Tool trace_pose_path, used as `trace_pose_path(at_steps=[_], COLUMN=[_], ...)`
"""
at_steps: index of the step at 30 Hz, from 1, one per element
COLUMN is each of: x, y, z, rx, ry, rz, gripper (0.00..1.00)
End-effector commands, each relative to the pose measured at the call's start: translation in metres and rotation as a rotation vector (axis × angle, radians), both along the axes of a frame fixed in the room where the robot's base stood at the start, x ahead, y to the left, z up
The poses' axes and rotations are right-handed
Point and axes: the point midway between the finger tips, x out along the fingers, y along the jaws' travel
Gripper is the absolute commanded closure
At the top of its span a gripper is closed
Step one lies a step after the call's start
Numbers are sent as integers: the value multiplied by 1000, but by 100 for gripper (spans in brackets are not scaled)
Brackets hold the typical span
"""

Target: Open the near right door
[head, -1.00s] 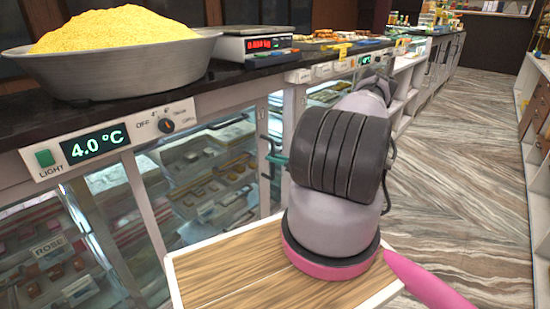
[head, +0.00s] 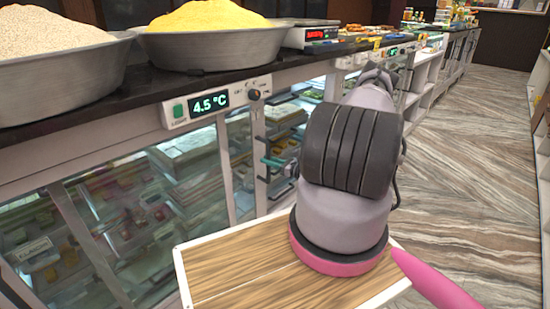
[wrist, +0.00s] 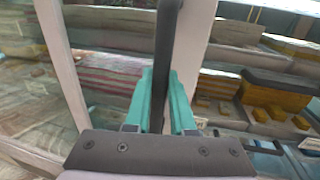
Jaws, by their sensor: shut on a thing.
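The near right door (head: 240,165) is a glass panel in a pale frame on the counter's front. It stands partly open, its handle side swung out from the counter, and trays inside show to the right of it. Its dark upright handle (head: 265,146) is on the right stile. My gripper (head: 275,162) has teal fingers, mostly hidden by my arm in the head view. In the wrist view the gripper (wrist: 165,100) is shut on the handle (wrist: 167,40), with a finger on each side. The pale door stile (wrist: 190,55) is just behind it.
A wooden-topped surface with a white edge (head: 225,280) lies below my arm. The panel display (head: 208,103) reads 4.5 °C. The striped floor (head: 470,150) to the right is clear.

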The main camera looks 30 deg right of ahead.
Motion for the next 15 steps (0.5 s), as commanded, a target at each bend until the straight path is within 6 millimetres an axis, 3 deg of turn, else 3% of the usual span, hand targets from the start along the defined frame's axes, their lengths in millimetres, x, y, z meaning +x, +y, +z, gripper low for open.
trace_pose_path(at_steps=[6,15], x=[-22,-38], y=[53,96], z=[-1,-1], rx=[6,2], ry=[6,4], rz=[5,3], gripper=[100,100])
